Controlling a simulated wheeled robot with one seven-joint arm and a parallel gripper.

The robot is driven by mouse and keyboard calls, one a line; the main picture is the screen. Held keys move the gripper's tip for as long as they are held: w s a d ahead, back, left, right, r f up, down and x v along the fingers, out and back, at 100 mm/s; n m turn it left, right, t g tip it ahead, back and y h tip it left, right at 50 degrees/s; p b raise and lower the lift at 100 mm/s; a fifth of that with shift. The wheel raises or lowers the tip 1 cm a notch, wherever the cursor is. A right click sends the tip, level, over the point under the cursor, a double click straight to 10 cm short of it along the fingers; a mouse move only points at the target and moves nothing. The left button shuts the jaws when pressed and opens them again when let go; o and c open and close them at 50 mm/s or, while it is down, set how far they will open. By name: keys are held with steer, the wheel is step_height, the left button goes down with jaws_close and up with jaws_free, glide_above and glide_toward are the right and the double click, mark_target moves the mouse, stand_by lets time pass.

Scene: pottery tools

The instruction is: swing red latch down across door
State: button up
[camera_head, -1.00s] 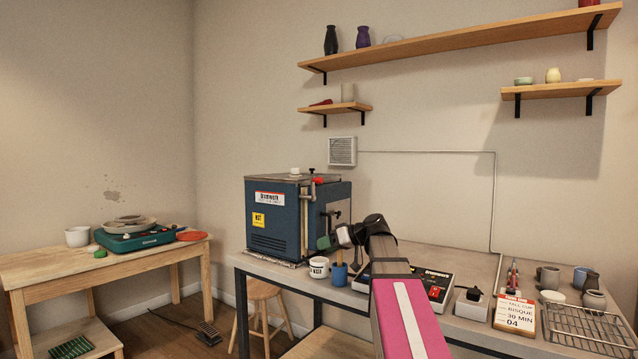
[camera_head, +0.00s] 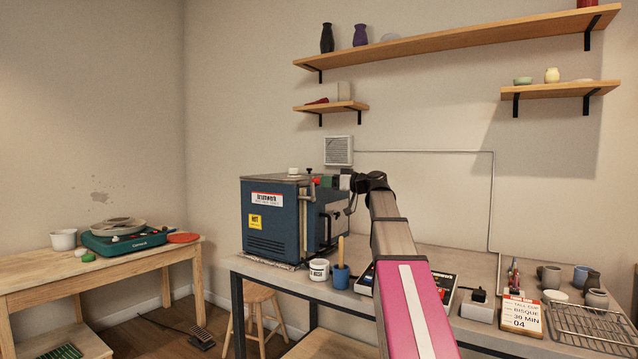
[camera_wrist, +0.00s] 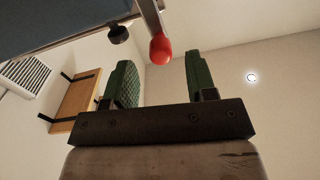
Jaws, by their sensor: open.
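The blue kiln (camera_head: 275,218) stands on the left end of the grey table, with its door on the right side. The red latch (camera_head: 317,181) is at the top of the door edge in the head view, its lower part hard to make out. In the wrist view the latch shows as a red ball knob (camera_wrist: 160,50) on a metal bar. My gripper (camera_wrist: 158,80) has green pads spread apart with nothing between them. In the head view my gripper (camera_head: 335,181) is beside the kiln's upper right corner.
A black knob (camera_wrist: 118,34) on the kiln top is close to the latch. A white mug (camera_head: 319,270) and a blue cup (camera_head: 340,277) holding a wooden handle stand before the kiln. A wall shelf (camera_head: 330,106) hangs above. A wall vent (camera_head: 338,150) is behind.

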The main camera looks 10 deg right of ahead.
steer(key=shift+x, duration=2.3)
jaws_close()
